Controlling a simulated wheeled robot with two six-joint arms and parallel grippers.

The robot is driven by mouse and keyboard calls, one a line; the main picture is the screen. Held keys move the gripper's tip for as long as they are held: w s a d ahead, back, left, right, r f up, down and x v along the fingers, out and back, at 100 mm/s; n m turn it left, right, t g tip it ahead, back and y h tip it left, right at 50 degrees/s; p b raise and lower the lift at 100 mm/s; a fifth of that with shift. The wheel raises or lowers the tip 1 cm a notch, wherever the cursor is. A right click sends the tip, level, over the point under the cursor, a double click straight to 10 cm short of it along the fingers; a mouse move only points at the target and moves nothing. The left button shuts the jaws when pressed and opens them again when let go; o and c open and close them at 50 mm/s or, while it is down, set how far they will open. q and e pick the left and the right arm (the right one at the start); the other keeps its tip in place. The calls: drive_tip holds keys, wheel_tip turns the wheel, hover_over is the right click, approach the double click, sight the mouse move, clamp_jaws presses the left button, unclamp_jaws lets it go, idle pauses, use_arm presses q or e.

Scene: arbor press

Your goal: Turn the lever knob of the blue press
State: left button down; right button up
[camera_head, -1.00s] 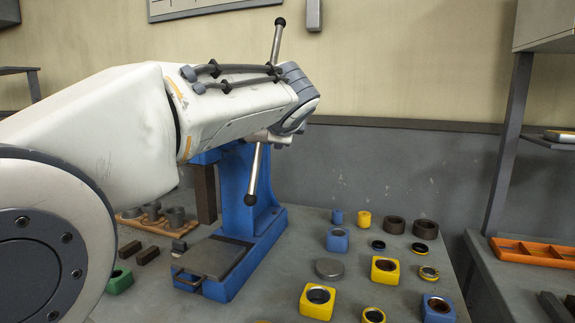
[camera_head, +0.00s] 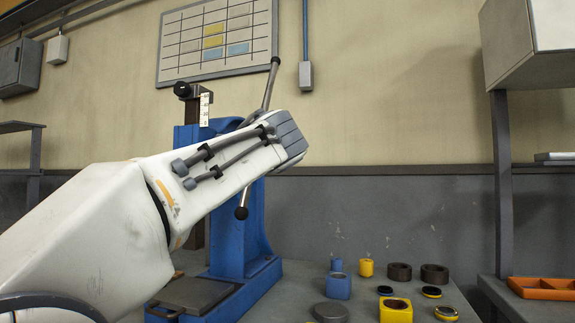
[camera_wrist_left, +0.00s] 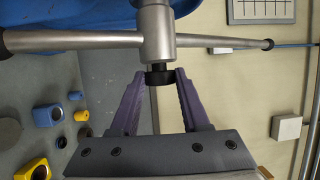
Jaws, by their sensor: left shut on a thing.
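The blue press (camera_head: 238,230) stands on the bench, largely hidden by my left arm in the head view. Its lever is a steel bar with black ball ends, the upper one (camera_head: 275,60) and the lower one (camera_head: 242,213), and leans a little right at the top. In the left wrist view the bar crosses the picture through a steel hub (camera_wrist_left: 158,35). My left gripper (camera_wrist_left: 160,80) is shut with its purple fingers on either side of the black knob (camera_wrist_left: 159,77) at the hub's end. The head view hides these fingers. My right gripper is not in view.
Blue block (camera_head: 338,287), yellow block (camera_head: 396,310), dark rings (camera_head: 434,274) and a grey disc (camera_head: 330,313) sit on the bench right of the press. An orange tray (camera_head: 543,288) is at far right. A wall chart (camera_head: 217,40) hangs behind.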

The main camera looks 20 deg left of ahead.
use_arm(q)
drive_tip(key=shift+f, duration=0.1)
idle(0.4)
drive_tip(key=shift+c, duration=1.9)
unclamp_jaws()
drive_tip(key=b+v, duration=0.2)
drive_tip(key=v, duration=0.8)
drive_tip(key=shift+s, duration=0.25)
